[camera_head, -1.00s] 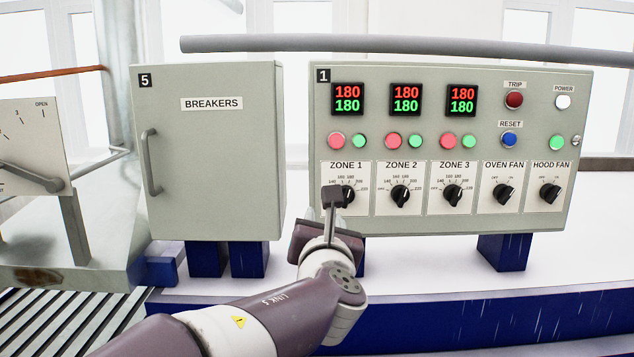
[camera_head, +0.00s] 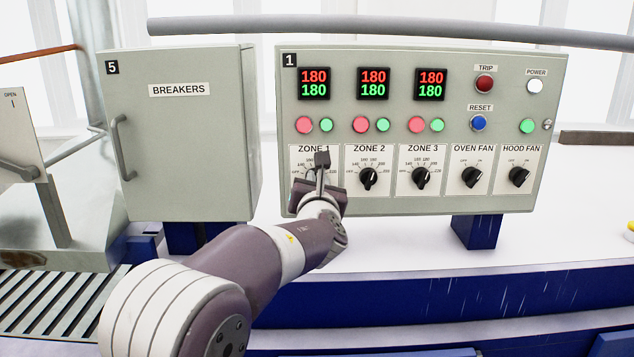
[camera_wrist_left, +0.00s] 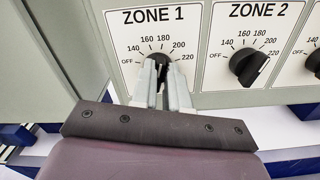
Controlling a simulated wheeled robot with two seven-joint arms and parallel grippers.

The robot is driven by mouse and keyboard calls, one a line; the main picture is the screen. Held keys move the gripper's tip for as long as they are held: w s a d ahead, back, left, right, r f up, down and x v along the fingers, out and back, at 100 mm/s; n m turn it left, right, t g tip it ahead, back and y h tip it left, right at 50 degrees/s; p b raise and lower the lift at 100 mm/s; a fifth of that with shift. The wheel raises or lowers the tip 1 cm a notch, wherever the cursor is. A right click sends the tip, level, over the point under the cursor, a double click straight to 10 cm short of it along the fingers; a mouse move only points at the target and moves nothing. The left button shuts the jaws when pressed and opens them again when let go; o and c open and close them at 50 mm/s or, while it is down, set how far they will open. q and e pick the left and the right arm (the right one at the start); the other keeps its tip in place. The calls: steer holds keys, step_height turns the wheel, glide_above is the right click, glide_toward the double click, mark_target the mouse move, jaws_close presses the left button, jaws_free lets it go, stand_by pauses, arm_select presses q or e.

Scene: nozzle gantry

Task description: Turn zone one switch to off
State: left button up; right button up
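The zone 1 switch is a black rotary knob (camera_wrist_left: 160,57) under the ZONE 1 label on the grey control panel (camera_head: 560,60). Its scale runs from OFF at the left through 140 to 220 at the right. My left gripper (camera_wrist_left: 161,72) is at the knob, with its two grey fingers close together on either side of the knob's grip. The fingers hide most of the knob, so its pointer direction cannot be read. In the head view my left gripper (camera_head: 318,182) covers most of this knob. My right gripper is not in view.
The zone 2 knob (camera_head: 369,178), zone 3 knob (camera_head: 421,178), oven fan knob (camera_head: 471,177) and hood fan knob (camera_head: 518,177) sit to the right. The breakers cabinet (camera_head: 180,150) stands at the left. A grey pipe (camera_head: 380,31) runs above the panel.

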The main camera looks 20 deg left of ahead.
arm_select(q)
steer(key=shift+a, duration=0.15)
jaws_close()
steer(key=shift+a+f+n+b, duration=0.1)
steer(key=shift+f+n+b, duration=0.05)
steer(key=shift+n+b, duration=2.75)
steer(key=shift+a+f+n+b, duration=0.1)
steer(key=shift+f+n+b, duration=0.1)
steer(key=shift+n+b, duration=2.65)
steer(key=shift+a+f+n+b, duration=0.1)
steer(key=shift+f+n+b, duration=0.05)
steer(key=shift+n+b, duration=2.75)
steer(key=shift+s+n, duration=0.1)
steer(key=shift+n, duration=0.35)
steer(key=o, duration=0.7)
jaws_free()
steer(key=shift+d+r, duration=0.1)
steer(key=shift+r, duration=0.05)
